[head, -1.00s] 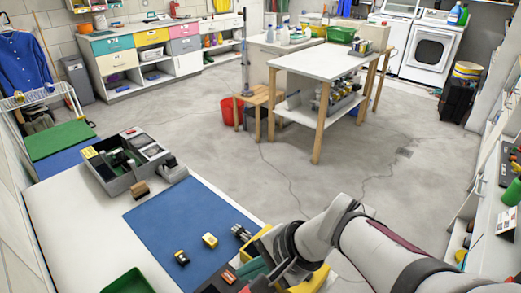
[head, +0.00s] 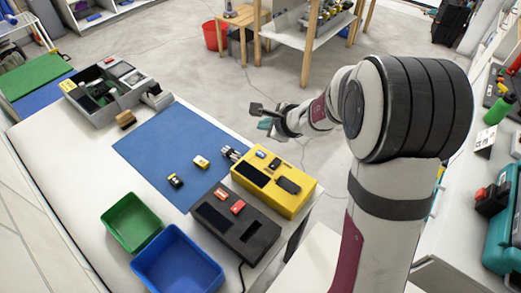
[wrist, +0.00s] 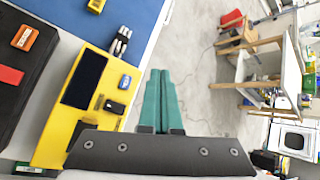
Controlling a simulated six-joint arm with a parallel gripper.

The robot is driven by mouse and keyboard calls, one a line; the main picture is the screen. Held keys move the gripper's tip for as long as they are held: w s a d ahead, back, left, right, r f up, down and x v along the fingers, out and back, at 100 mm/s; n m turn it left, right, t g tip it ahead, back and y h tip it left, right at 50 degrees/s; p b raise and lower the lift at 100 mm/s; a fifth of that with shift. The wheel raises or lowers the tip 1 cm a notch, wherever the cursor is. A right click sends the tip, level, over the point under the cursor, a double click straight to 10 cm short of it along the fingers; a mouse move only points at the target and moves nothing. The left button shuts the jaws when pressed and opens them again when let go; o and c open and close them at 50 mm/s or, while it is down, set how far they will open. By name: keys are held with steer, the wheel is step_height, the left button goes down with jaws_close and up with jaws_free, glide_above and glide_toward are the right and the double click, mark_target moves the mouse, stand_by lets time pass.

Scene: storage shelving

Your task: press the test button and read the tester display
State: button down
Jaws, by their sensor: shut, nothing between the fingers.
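A yellow box (head: 292,204) with a dark, blank display panel (head: 250,174), a small blue piece (head: 261,154) and a black piece (head: 288,186) on top sits at the bench's right edge. A dark grey box (head: 245,236) beside it has a dark window (head: 214,215), an orange piece (head: 221,194) and a red piece (head: 238,207). I cannot tell which is the tester; no reading shows. My gripper (head: 264,124) is beyond the yellow box, touching nothing. In the wrist view its teal fingers (wrist: 159,72) are together and empty, right of the yellow box (wrist: 52,139).
A blue mat (head: 165,140) holds two small yellow-and-black blocks and a bundle of grey cylindrical pieces. Green (head: 107,218) and blue (head: 138,267) bins stand at the front. A grey divided tray (head: 112,105) stands at the back left. Open floor lies beyond the bench.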

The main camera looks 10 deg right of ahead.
mark_target(264, 156)
steer(key=shift+f, duration=4.4)
steer(key=shift+f, duration=0.4)
steer(key=shift+f, duration=0.4)
steer(key=shift+r, duration=0.85)
steer(key=shift+r, duration=2.5)
